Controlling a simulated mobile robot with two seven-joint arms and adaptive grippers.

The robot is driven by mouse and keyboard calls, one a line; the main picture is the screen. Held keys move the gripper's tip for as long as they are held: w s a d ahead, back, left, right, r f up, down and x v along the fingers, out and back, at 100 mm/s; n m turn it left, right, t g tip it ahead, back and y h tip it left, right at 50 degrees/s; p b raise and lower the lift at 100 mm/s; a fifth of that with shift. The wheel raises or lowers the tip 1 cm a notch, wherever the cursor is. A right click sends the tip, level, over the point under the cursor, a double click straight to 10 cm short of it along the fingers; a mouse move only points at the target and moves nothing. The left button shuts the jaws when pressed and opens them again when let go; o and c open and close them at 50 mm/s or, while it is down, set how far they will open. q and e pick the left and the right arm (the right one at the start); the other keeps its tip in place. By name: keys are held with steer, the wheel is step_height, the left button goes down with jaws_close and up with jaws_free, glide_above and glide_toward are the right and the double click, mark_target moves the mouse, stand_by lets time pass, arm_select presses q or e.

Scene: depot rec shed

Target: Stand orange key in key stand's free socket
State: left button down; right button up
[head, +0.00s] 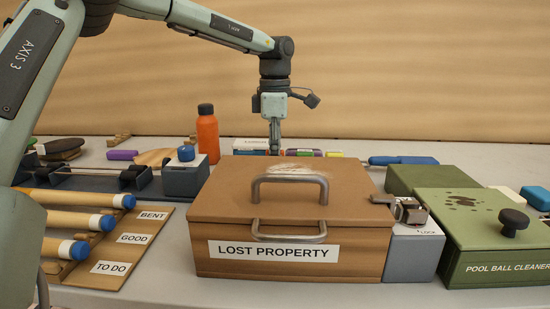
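I cannot make out the orange key or the key stand with certainty. The tall wooden-brown LOST PROPERTY box (340,250) stands in front of my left gripper and blocks part of the table behind it. My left gripper (275,148) points down behind the box, its fingertips partly hidden by the lid. It looks narrow from this side; whether it is open, shut or holding something does not show. A pale labelled item (250,145) stands just left of the fingers, partly hidden. My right gripper is not in view.
An orange bottle (207,138) stands left of the gripper, behind a grey block with a blue knob (185,175). A cue rack (120,255) lies front left. A grey lock block (413,253) and green POOL BALL CLEANER box (480,262) stand right. Blue-handled tool (400,160) lies behind.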

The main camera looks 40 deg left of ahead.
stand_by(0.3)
arm_select(q)
steer(key=c, duration=1.4)
jaws_free()
steer(key=shift+c, duration=0.2)
steer(key=shift+r, duration=0.1)
steer(key=shift+r+p, duration=0.8)
steer(key=shift+r, duration=3.6)
